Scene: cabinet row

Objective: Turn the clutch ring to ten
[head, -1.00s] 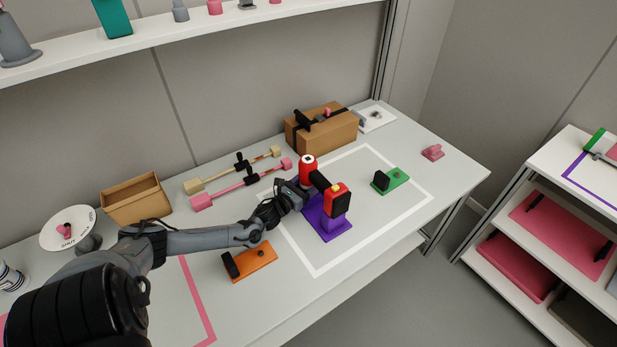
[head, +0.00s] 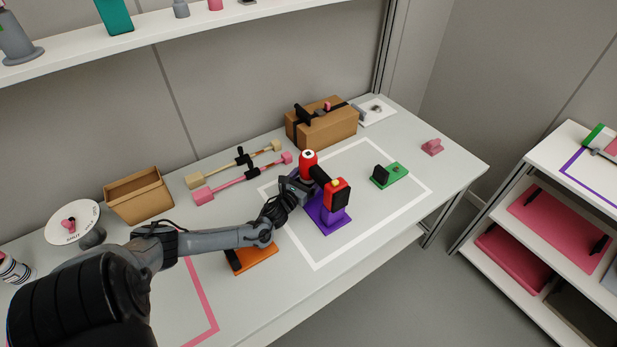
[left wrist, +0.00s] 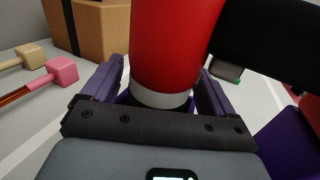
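A red and black power drill (head: 337,195) rests on a purple stand (head: 326,216), inside a white outlined square on the table. Its red cylinder (head: 308,165) has a white top with a dark centre. In the left wrist view the red cylinder (left wrist: 172,45) has a pale band at its lower end. My left gripper (head: 299,184) is at this cylinder, with one finger on each side. In the left wrist view a narrow gap shows beside the left finger, so the gripper (left wrist: 163,80) looks open around it. Clutch markings are not readable. My right gripper is out of view.
A green block (head: 389,175) sits right of the drill, and an orange block (head: 252,258) lies partly under my arm. A brown box (head: 322,130) and two bars, pink (head: 240,182) and cream (head: 235,164), lie behind. The table's right front is mostly clear.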

